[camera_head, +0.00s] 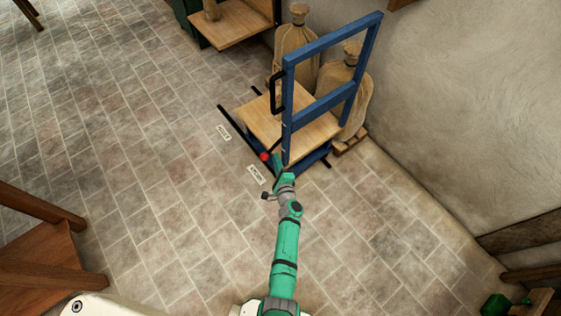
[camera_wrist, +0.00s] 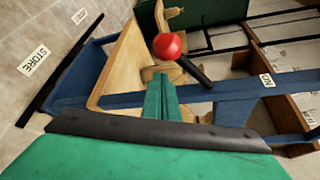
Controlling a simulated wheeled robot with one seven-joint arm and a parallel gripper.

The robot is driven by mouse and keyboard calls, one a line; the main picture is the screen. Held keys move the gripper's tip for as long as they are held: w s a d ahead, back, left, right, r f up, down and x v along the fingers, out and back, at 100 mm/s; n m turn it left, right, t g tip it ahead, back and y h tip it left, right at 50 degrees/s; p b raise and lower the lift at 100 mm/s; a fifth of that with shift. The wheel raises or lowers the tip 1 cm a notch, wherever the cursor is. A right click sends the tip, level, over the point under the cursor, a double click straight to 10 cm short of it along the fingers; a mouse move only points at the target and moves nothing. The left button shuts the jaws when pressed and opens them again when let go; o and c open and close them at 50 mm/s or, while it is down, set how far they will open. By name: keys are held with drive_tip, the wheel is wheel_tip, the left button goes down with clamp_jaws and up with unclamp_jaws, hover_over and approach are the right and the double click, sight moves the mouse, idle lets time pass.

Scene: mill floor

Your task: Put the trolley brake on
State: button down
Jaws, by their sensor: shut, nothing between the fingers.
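The trolley has a blue frame (camera_head: 333,99) and a wooden deck (camera_head: 262,123); it stands near the wall. Its brake lever is a short black rod with a red knob (camera_head: 264,157), low at the near side of the trolley. In the wrist view the red knob (camera_wrist: 168,46) lies just beyond the fingertips, and the rod slants down right to a blue bar. A small "ON" label (camera_wrist: 266,80) sits on that bar, right of the rod. My gripper (camera_head: 279,161) is shut and empty, close to the knob; the green fingers (camera_wrist: 161,80) also show in the wrist view. I cannot tell whether they touch.
Two tied sacks (camera_head: 295,42) stand behind the trolley by the wall. A wooden shelf (camera_head: 230,22) is at the top, wooden steps (camera_head: 35,250) at lower left. The tiled floor to the left is clear.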

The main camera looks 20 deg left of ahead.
drive_tip(key=shift+s+a+r, duration=0.55)
drive_tip(key=shift+s+a, duration=0.15)
drive_tip(key=shift+a, duration=0.05)
